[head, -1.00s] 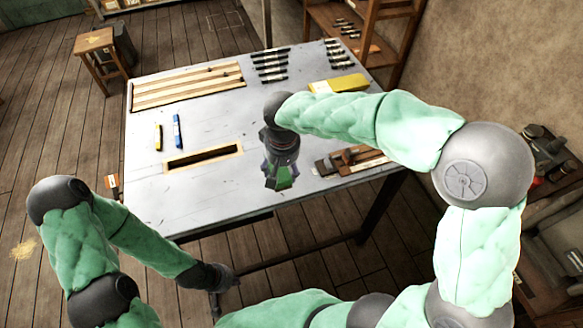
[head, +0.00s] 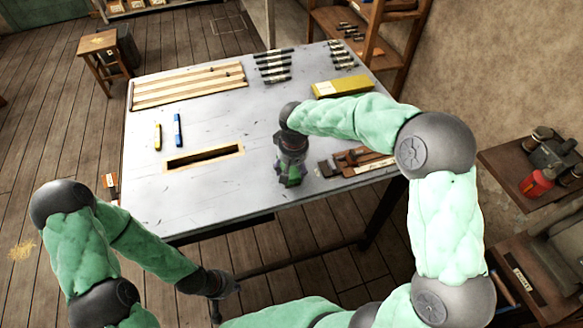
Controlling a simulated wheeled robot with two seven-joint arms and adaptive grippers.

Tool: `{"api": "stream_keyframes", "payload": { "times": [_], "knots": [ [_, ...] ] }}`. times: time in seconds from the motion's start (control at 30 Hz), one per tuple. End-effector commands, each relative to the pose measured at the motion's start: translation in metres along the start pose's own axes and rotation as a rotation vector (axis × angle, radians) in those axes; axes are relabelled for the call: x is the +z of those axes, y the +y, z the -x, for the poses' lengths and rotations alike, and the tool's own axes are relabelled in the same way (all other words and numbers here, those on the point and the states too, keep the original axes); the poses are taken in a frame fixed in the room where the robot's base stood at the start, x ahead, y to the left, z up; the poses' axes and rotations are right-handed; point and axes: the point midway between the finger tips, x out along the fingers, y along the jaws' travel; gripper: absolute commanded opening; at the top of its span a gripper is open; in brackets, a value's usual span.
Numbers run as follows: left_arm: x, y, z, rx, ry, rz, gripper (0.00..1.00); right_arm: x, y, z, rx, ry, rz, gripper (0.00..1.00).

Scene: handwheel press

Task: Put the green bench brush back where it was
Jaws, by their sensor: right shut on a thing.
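My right gripper (head: 290,174) points down over the right front part of the grey table, just left of some brown wooden pieces (head: 358,162). It is shut on a green thing (head: 282,178), of which only a small part shows; this looks like the green bench brush. The gripper hides most of it, and I cannot tell whether it touches the table. My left gripper (head: 222,288) hangs low in front of the table's front edge, away from the brush. Its fingers are too small and dark to tell open from shut.
The grey table (head: 190,205) has a wood-framed slot (head: 203,157), a yellow marker (head: 157,136), a blue marker (head: 177,130), a ribbed wooden rack (head: 188,86), rows of dark tools (head: 273,66) and a yellow box (head: 341,87). The table's front left is clear.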

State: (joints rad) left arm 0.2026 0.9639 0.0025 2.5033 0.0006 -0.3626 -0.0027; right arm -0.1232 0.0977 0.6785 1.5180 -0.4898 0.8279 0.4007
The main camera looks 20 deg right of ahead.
Motion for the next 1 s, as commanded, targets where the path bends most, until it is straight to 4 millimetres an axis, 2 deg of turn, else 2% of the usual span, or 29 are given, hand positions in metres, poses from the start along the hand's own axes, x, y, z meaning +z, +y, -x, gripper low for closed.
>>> {"api": "stream_keyframes", "payload": {
  "times": [0.33, 0.37, 0.43, 0.83, 1.0],
  "knots": [
    [0.000, -0.001, -0.002, 0.000, 0.000, 0.000, 0.00, 0.000, 0.000, -0.002, 0.000, 0.002, 0.000, 0.38],
    [0.000, -0.001, -0.002, 0.000, 0.000, 0.000, 0.00, 0.000, 0.000, -0.003, 0.000, 0.002, 0.000, 0.71],
    [0.000, -0.001, -0.001, 0.000, 0.000, 0.000, 0.00, 0.000, 0.000, -0.002, 0.000, 0.002, 0.000, 0.91],
    [0.000, 0.000, 0.000, 0.000, 0.000, 0.000, 0.00, 0.000, 0.000, 0.000, 0.000, 0.002, 0.000, 0.92],
    [0.000, 0.002, 0.005, 0.000, 0.000, 0.000, 0.00, -0.002, 0.000, 0.017, 0.000, 0.006, 0.000, 0.92]
  ]
}}
